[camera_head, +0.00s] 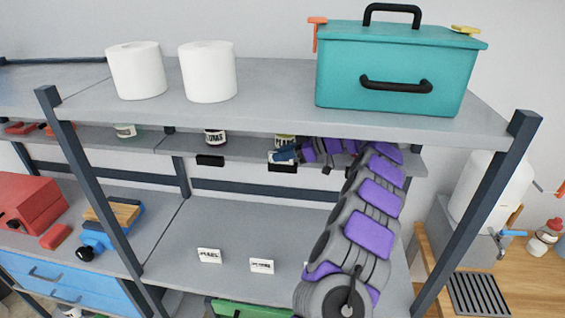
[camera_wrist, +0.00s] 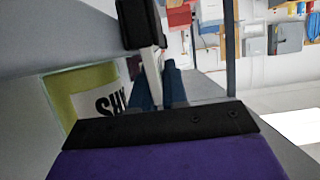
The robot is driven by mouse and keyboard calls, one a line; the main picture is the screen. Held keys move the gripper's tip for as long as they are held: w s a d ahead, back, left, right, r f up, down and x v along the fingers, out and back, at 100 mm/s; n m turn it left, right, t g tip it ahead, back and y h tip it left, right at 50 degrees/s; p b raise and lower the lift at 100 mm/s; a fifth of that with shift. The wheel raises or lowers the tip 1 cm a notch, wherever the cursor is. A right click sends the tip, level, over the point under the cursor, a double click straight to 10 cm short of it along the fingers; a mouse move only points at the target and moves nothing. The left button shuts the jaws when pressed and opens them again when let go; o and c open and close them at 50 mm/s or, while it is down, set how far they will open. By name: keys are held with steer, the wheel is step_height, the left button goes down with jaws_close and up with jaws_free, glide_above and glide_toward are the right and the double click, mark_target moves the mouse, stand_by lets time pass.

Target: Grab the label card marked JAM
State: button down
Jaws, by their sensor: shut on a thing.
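My gripper (camera_head: 285,155) is at the front edge of the middle shelf. In the wrist view its blue fingers (camera_wrist: 160,88) are closed on a thin white label card seen edge-on (camera_wrist: 153,62). The card's marking cannot be read from here. A black card holder (camera_wrist: 138,24) is right at the card's far end; I cannot tell whether they touch. In the head view this holder (camera_head: 283,168) hangs on the shelf edge. Two other white cards stand on the lower shelf, one at left (camera_head: 209,255) and one at right (camera_head: 261,266); their print is too small to read.
A yellow-green jar (camera_wrist: 82,88) stands close beside my fingers on the middle shelf. Another jar (camera_head: 215,137) is further left, above an empty black holder (camera_head: 210,160). The top shelf with a teal toolbox (camera_head: 395,65) and two white rolls overhangs my arm.

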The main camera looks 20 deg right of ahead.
steer(key=shift+w+d+f, duration=0.1)
steer(key=shift+d+f, duration=0.05)
step_height(320, 180, up, 4)
steer(key=shift+f+p, duration=0.1)
steer(key=shift+p, duration=0.2)
steer(key=shift+s+f+b, duration=0.15)
steer(key=shift+s+b, duration=0.05)
steer(key=shift+b, duration=0.4)
steer(key=s+a+b, duration=0.3)
steer(key=s+b, duration=0.1)
steer(key=s, duration=0.3)
steer(key=s+a+r+b, duration=0.1)
steer(key=s+a+b, duration=0.2)
steer(key=s+b, duration=0.2)
steer(key=shift+s+a+r, duration=0.25)
steer(key=shift+s+r, duration=0.05)
steer(key=shift+s, duration=0.8)
